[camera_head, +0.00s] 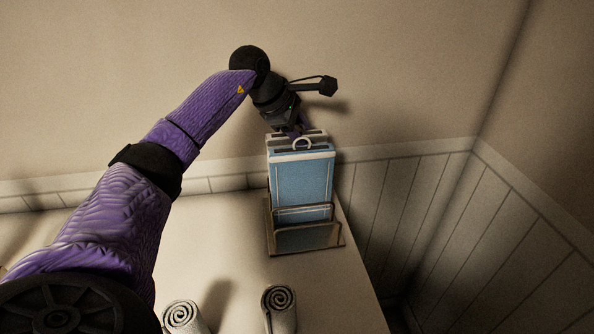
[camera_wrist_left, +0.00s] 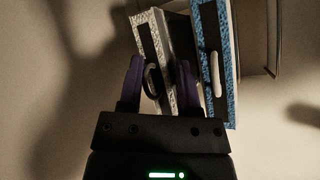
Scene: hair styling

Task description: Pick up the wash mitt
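Two flat, upright mitt-like pieces stand in a holder in the head view: a blue one (camera_head: 302,180) with a pale ring on top, and a grey-white one (camera_head: 315,136) behind it. I cannot tell which is the wash mitt. My left gripper (camera_head: 298,131) is at the top of the grey one. In the left wrist view, the gripper (camera_wrist_left: 160,66) is open, with purple fingers on either side of the grey piece's dark loop (camera_wrist_left: 151,82). The blue piece (camera_wrist_left: 212,65) is just right of the fingers. Finger contact is unclear. My right gripper is out of view.
The clear-walled holder (camera_head: 308,238) stands near the right edge of a pale counter (camera_head: 222,240). Two rolled towels, left (camera_head: 182,315) and right (camera_head: 279,305), are at the front. A wall rises close behind; the counter left of the holder is bare.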

